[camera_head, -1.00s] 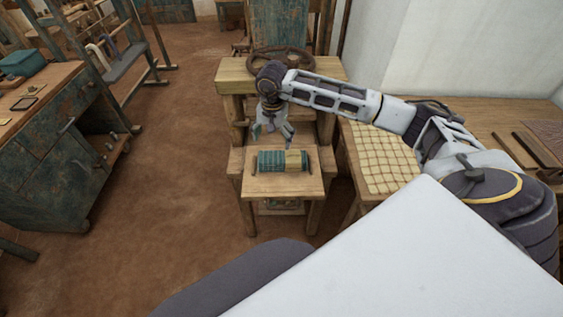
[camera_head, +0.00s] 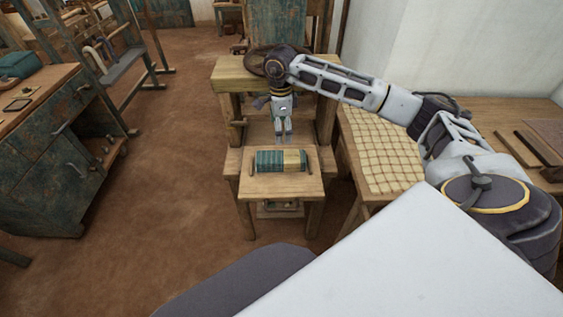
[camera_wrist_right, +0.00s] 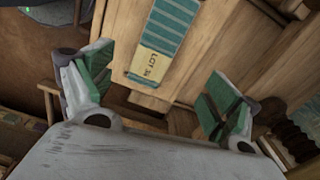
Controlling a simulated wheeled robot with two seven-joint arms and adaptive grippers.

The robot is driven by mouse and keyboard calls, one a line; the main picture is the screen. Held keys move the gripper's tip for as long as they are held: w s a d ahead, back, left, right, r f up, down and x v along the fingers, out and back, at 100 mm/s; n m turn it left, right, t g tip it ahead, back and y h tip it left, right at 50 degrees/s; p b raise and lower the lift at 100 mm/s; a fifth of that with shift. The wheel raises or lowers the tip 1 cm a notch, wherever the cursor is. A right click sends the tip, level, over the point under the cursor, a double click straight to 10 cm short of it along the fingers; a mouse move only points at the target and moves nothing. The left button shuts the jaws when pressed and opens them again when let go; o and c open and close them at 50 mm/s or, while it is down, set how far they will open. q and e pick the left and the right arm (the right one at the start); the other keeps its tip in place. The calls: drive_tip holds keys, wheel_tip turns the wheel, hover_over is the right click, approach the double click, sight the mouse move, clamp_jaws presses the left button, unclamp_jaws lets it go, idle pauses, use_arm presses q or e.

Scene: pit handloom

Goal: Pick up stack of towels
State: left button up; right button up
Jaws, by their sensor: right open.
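In the right wrist view the stack (camera_wrist_right: 170,30) shows a pale label reading "LOT" and lies ahead of the fingers. My right gripper (camera_head: 284,139) hangs fingers down, just behind and above the stack. In the right wrist view the gripper (camera_wrist_right: 155,95) has its green-padded fingers wide apart with nothing between them. My left gripper is not in these views.
A wooden bench (camera_head: 232,76) with a dark wheel stands behind the stand. A table with a checked cloth (camera_head: 380,158) is at right. A worn teal cabinet (camera_head: 55,150) stands at left. The brown floor between is clear.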

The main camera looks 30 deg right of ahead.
sight(280, 156)
drive_tip(key=shift+d+r+m, duration=0.1)
drive_tip(key=shift+d+m, duration=0.2)
drive_tip(key=shift+m, duration=0.5)
drive_tip(key=shift+a+f, duration=0.1)
drive_tip(key=shift+f, duration=4.2)
drive_tip(key=shift+s+a+f, duration=0.1)
drive_tip(key=shift+a+f, duration=0.1)
drive_tip(key=shift+f, duration=0.8)
drive_tip(key=shift+s+a+f, duration=0.1)
drive_tip(key=shift+a+f, duration=0.05)
drive_tip(key=shift+f, duration=0.8)
drive_tip(key=shift+w+f, duration=0.1)
drive_tip(key=shift+f, duration=0.55)
drive_tip(key=c, duration=1.2)
